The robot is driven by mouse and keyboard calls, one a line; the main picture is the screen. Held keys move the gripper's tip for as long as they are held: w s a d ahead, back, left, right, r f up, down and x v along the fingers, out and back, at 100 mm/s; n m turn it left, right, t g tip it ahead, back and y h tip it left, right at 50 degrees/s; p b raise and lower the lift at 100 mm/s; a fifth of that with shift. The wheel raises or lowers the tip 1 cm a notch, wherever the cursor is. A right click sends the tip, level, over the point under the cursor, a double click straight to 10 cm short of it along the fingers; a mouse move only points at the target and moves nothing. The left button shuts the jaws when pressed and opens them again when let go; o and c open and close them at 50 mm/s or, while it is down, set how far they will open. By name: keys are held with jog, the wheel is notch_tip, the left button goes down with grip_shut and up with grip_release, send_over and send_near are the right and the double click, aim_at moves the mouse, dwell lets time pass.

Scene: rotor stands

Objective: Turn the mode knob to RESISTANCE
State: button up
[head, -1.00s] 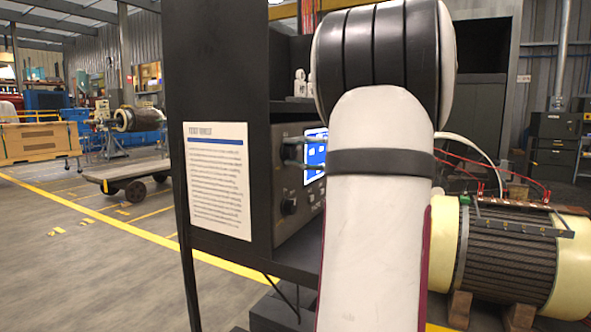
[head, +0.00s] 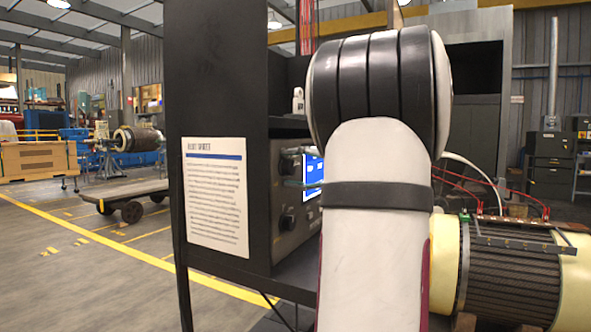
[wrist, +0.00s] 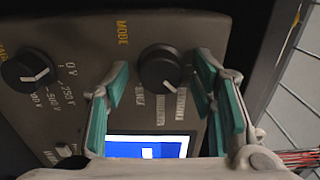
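The mode knob (wrist: 159,68) is round and black on a grey panel, beside the yellow word MODE, in the wrist view. A pale pointer mark shows at its lower right edge. Small white position labels lie below it, too blurred to read surely. My gripper (wrist: 163,80) is open, with one teal-padded finger on each side of the knob and visible gaps to it. I cannot tell how far the fingertips are from the panel. In the head view the tester (head: 288,246) stands on a dark shelf, and my arm hides much of its front.
A second black knob (wrist: 28,71) with voltage labels is left of the mode knob. A lit blue screen (wrist: 150,147) lies below, between the fingers. A dark post with a printed notice (head: 215,196) stands left of the tester. A yellow-ended motor (head: 511,268) is at the right.

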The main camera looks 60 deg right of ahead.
jog(key=shift+s, duration=0.15)
jog(key=s+d, duration=0.1)
jog(key=s, duration=1)
jog(key=shift+s, duration=0.35)
